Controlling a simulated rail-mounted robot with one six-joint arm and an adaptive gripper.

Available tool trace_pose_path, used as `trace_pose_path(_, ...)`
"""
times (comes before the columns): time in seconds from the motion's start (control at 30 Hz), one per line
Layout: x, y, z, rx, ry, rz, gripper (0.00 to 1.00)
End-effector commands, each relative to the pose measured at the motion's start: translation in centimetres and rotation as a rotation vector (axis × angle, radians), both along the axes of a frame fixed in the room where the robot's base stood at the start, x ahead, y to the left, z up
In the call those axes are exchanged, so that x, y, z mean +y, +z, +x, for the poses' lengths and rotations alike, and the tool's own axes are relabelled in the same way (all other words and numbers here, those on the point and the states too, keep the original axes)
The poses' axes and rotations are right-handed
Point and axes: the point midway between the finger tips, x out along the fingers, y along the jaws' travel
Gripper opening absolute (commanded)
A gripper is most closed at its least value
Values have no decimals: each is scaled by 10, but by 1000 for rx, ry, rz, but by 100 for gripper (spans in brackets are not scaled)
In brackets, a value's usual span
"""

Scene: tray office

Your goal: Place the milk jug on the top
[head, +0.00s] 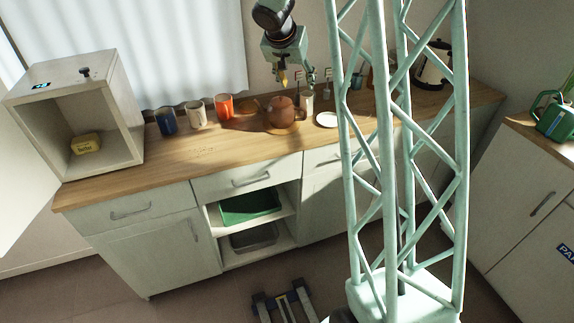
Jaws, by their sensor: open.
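A small pale-grey vessel (306,103), which may be the milk jug, stands on the wooden counter right of the brown teapot (284,114). It is small and partly hidden, so I cannot be sure what it is. My gripper (283,80) is open and points down above the teapot, left of and higher than the vessel. I see nothing held in it. The open-fronted grey box (112,86) stands at the counter's left end. Its flat top (62,72) carries a small dark knob-like thing (85,73) and a small dark item with a blue face (40,86).
A blue cup (165,122), a white cup (196,113) and an orange cup (224,106) line the counter's back. A white saucer (326,120) lies right of the vessel. A kettle (432,68) stands farther right. The counter's front left (170,160) is clear.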

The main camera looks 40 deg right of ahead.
Motion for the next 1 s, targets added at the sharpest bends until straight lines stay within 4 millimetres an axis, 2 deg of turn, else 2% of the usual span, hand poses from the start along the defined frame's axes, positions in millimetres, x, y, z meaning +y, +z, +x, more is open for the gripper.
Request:
trace_pose_path(0.1, 17, 22, -14, 9, 23, -5, 48)
trace_pose_path(0.5, 74, 83, -66, 52, 108, -15, 48)
trace_pose_path(1.0, 147, 137, -145, 103, 231, -4, 48)
